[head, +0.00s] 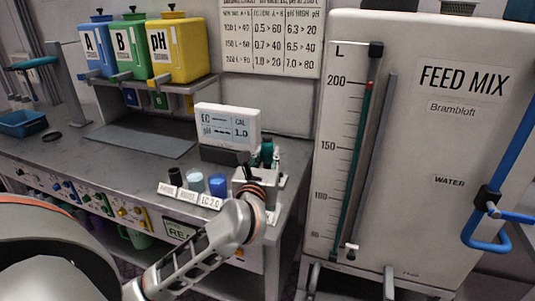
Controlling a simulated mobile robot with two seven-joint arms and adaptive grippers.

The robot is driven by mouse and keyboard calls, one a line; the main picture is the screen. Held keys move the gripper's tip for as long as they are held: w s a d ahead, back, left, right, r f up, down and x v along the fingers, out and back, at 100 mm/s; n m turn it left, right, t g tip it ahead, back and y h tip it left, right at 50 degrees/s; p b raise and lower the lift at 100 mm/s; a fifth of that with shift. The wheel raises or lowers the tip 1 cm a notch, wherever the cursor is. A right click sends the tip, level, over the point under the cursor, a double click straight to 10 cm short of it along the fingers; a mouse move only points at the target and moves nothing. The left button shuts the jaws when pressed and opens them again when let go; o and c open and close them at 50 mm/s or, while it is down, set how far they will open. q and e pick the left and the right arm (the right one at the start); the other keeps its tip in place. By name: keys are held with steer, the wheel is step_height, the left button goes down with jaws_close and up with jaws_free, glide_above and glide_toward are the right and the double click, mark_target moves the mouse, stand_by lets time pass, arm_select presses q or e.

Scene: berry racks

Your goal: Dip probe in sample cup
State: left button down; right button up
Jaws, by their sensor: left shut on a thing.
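My left gripper (257,162) is over the right end of the bench, beyond my wrist, which partly hides it. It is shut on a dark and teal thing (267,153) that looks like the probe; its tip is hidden. Left of the gripper, a black cup (175,176), a pale cup (195,182) and a blue cup (217,185) stand in a row behind small labels, the right one reading EC 2.0. I cannot tell which is the sample cup. My right gripper is out of view.
A large white FEED MIX tank (405,150) with a level gauge stands at the right. Blue, green and yellow canisters (178,48) sit on a shelf at the back. A blue tray (22,123) is at the far left. The bench top (85,165) at left is mostly clear.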

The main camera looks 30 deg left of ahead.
arm_select(q)
steer(key=shift+f+b, duration=1.45)
steer(key=shift+f, duration=0.8)
steer(key=shift+f+b, duration=0.4)
steer(key=shift+f, duration=0.2)
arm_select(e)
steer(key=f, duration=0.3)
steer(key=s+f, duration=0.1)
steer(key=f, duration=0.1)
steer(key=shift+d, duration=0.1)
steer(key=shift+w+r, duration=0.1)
